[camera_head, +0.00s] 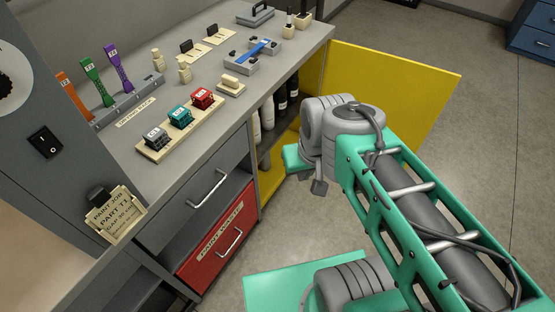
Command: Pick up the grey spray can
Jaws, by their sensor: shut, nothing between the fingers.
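Several spray cans stand in a row on a shelf inside the open cabinet under the counter. Two are pale, a nearer one (256,128) and one behind it (267,114); two farther back are dark (281,99). I cannot tell for sure which one is the grey can. My gripper (318,187) is at the end of my green arm, in front of the cabinet opening and to the right of the cans. It is shut and empty, apart from the cans. My wrist hides part of the cabinet's inside.
The yellow cabinet door (405,85) stands wide open on the right. The grey counter (225,112) carries coloured blocks, upright tags and fixtures. A grey drawer (195,190) and a red drawer (220,238) are shut to the left. The floor (475,130) beyond the door is clear.

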